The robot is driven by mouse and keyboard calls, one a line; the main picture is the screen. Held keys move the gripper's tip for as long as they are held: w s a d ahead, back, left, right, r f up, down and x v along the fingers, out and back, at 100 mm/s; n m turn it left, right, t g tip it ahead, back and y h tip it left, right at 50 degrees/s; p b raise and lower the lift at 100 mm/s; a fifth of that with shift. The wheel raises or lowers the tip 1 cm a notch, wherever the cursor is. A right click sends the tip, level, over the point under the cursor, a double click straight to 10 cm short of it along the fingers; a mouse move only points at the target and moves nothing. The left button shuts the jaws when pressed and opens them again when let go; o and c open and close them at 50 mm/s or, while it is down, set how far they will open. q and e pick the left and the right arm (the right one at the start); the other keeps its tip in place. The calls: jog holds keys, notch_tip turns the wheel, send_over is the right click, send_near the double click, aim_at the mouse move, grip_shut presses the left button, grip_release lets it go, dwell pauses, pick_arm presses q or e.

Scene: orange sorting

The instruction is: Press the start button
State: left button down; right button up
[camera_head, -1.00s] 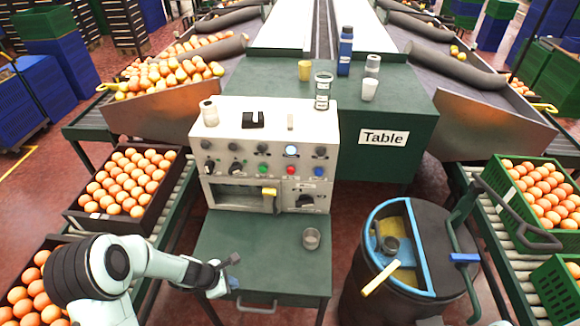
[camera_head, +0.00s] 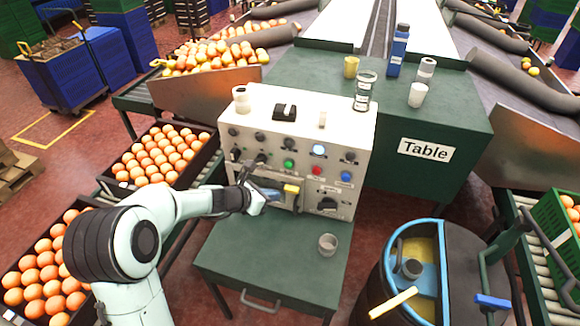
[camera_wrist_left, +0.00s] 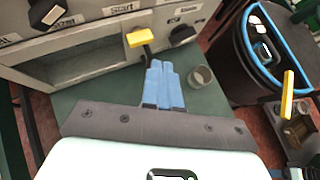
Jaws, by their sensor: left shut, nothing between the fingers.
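The white control box (camera_head: 262,100) stands on the green work table, with a row of knobs and buttons on its sloped front. The green button (camera_head: 289,163) sits between a black knob and the red button (camera_head: 319,172). In the left wrist view a "Start" label (camera_wrist_left: 122,8) shows at the top edge; the button above it is out of frame. My left gripper (camera_head: 272,195) is shut and empty, its blue fingertips in front of the box's lower opening, below the green button. In the left wrist view its fingers (camera_wrist_left: 163,72) are together. My right gripper is not in view.
A yellow-ended lever (camera_head: 291,189) juts from the box right beside my fingertips. A small clear cup (camera_head: 327,244) stands on the green table (camera_head: 270,262). Crates of oranges (camera_head: 165,155) lie left; a dark round bin (camera_head: 372,290) with a blue rim stands right.

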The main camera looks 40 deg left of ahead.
aim_at(288, 165)
pick_arm(q)
jog(key=shift+w, duration=0.1)
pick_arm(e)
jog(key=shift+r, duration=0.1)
pick_arm(q)
jog(key=w+a+p, duration=0.2)
jog(key=w+p, duration=0.3)
jog(key=w, duration=0.3)
jog(key=shift+w+a+p, duration=0.15)
jog(key=shift+a+p, duration=0.15)
jog(key=shift+p, duration=0.05)
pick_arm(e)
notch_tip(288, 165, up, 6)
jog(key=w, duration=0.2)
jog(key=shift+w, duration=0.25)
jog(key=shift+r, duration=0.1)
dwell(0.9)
pick_arm(q)
jog(key=shift+w+a, duration=0.15)
jog(key=shift+w, duration=0.25)
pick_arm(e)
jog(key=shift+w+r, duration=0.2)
